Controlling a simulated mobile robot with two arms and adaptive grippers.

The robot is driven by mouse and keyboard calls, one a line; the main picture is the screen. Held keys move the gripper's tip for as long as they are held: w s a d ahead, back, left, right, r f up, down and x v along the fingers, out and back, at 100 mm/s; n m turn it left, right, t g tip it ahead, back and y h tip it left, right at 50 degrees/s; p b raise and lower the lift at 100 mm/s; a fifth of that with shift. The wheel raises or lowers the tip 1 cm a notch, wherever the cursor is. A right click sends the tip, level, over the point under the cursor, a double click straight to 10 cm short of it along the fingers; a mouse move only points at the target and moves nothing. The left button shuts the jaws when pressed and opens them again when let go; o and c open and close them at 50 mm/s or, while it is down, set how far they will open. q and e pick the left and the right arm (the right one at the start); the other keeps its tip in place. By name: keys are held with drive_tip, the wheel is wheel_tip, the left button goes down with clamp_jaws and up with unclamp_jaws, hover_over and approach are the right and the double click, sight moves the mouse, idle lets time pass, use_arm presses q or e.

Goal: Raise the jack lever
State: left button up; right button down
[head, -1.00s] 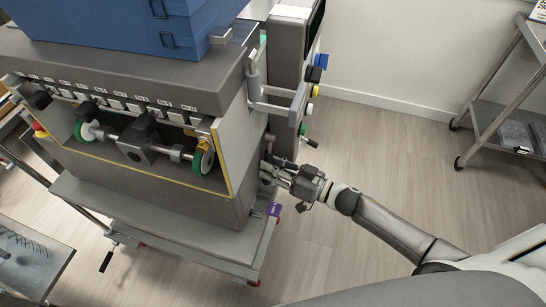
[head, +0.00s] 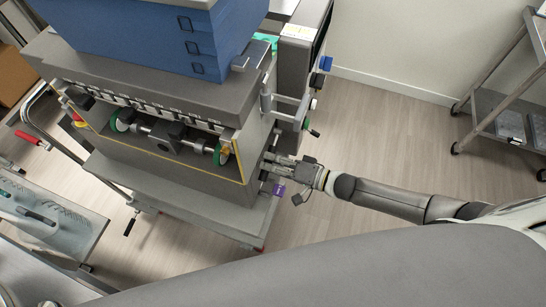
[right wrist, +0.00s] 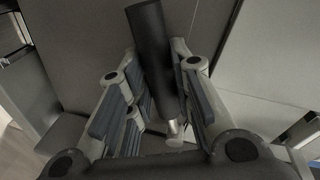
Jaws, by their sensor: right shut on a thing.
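The jack lever shows in the right wrist view as a black cylindrical grip (right wrist: 152,45) on a short metal rod, standing tilted between my fingers. My right gripper (right wrist: 160,90) is shut on it, with finger pads on both sides. In the head view my right gripper (head: 274,167) is at the right side of the grey depositor machine (head: 165,190), low down, just above a purple tag (head: 279,189). The lever is hidden there by the gripper. My left gripper is not in view.
A blue hopper (head: 145,40) sits on top of the machine. Levers and coloured knobs (head: 325,63) stick out from its right side, above my right gripper. A metal shelf cart (head: 510,120) stands at the far right. The floor (head: 385,135) between is clear.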

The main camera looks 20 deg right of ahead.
drive_tip(key=shift+s+r+m+g+p, duration=0.25)
drive_tip(key=shift+r+m+p, duration=0.3)
drive_tip(key=shift+r+m, duration=0.3)
drive_tip(key=shift+f, duration=0.15)
drive_tip(key=c, duration=1.3)
unclamp_jaws()
drive_tip(key=shift+a, duration=0.1)
